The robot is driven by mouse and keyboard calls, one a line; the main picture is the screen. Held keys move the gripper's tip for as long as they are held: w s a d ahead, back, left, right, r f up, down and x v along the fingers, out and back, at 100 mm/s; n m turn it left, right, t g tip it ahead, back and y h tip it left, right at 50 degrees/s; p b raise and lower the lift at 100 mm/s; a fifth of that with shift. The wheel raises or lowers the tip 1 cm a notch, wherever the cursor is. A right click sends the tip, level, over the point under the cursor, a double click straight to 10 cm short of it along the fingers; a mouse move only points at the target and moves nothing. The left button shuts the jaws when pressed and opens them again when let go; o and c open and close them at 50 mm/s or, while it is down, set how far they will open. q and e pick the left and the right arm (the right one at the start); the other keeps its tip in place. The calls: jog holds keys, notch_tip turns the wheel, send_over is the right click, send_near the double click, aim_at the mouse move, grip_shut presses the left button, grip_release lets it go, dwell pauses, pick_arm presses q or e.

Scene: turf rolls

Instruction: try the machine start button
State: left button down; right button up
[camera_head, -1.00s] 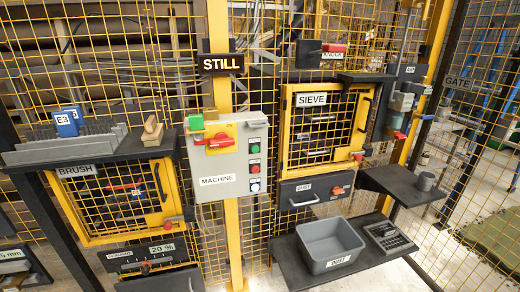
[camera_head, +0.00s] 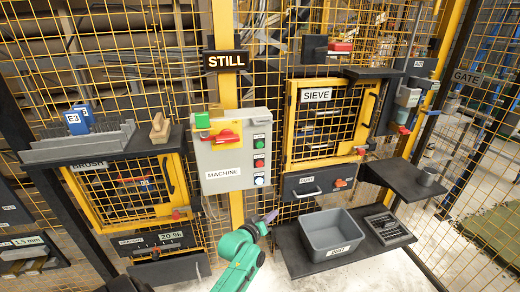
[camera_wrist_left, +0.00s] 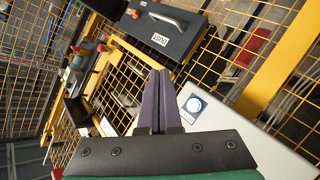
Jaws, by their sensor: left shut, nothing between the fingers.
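The grey machine box (camera_head: 238,178) hangs on the yellow post, with a "MACHINE" label, a red lever switch (camera_head: 227,137) on a yellow plate and a green block (camera_head: 202,121). Its right side has a green button (camera_head: 259,143), a red button (camera_head: 259,162) and a white button (camera_head: 260,181). My left gripper (camera_head: 271,216) is below and slightly right of the box, apart from it. In the left wrist view its purple fingers (camera_wrist_left: 158,77) are shut and empty, with the white button (camera_wrist_left: 195,104) right of them. My right gripper is not in view.
A "STILL" sign (camera_head: 226,61) is above the box. The brush cabinet (camera_head: 130,187) stands left, the sieve cabinet (camera_head: 332,118) right. A dust drawer (camera_head: 318,184) and a grey dust bin (camera_head: 332,235) on a dark shelf (camera_head: 287,245) are lower right.

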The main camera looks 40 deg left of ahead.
aim_at(260, 145)
pick_arm(q)
jog(key=a+r+n+t, duration=0.1)
jog(key=r+t, duration=0.1)
jog(key=r, duration=0.7)
jog(key=a+r+n+t+y+p, duration=0.1)
jog(key=a+r+t, duration=0.1)
jog(key=r, duration=0.8)
jog(key=shift+w+r+n, duration=0.15)
jog(key=shift+r+n, duration=0.05)
jog(key=shift+n, duration=0.1)
jog(key=shift+w+a+f, duration=0.1)
jog(key=w+a+b, duration=0.1)
jog(key=a, duration=0.1)
jog(key=w+a+b, duration=0.4)
jog(key=a, duration=0.1)
jog(key=shift+a, duration=0.1)
dwell(0.4)
jog(key=shift+w+a, duration=0.2)
jog(key=shift+a, duration=0.15)
